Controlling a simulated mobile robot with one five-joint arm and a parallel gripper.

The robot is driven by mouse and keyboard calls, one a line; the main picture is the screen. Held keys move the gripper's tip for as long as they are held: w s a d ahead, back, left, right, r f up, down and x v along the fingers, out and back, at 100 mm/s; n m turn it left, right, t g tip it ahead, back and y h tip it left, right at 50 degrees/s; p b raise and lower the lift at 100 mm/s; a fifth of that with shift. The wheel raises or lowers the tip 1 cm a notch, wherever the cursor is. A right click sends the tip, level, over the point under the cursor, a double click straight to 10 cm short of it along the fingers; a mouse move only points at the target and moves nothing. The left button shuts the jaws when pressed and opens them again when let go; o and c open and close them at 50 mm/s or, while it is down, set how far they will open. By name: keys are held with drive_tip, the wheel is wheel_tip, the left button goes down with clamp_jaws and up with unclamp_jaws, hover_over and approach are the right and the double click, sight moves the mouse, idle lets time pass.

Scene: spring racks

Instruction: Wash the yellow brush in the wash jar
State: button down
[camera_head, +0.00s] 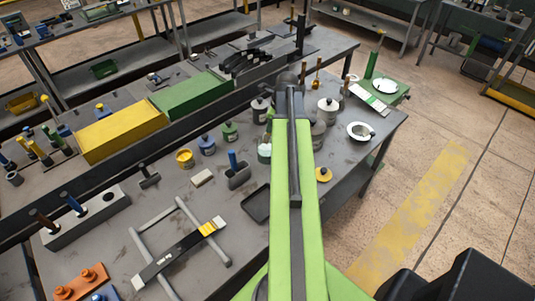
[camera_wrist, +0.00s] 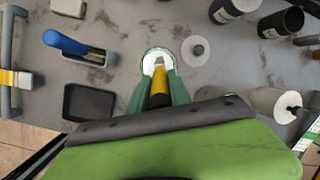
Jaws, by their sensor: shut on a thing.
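The yellow brush (camera_wrist: 158,92) is between the green fingers of my gripper (camera_wrist: 158,80), which is shut on its handle in the wrist view. The brush's far end overlaps the pale round mouth of the wash jar (camera_wrist: 150,59). I cannot tell how deep it is inside the jar, or whether it is only above it. In the head view a pale-topped jar (camera_head: 264,152) shows just left of my green arm. The arm hides most of my gripper and the brush there.
A white round lid (camera_wrist: 195,50) is right of the jar. A blue-handled tool (camera_head: 235,165) and a black tray (camera_head: 256,203) are left of my arm. Paint pots (camera_head: 185,158) stand further left. Dark cans (camera_wrist: 280,22) are also close.

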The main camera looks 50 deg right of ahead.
wheel_tip(320, 180, up, 6)
drive_tip(key=p, duration=0.5)
drive_tip(key=shift+f, duration=0.2)
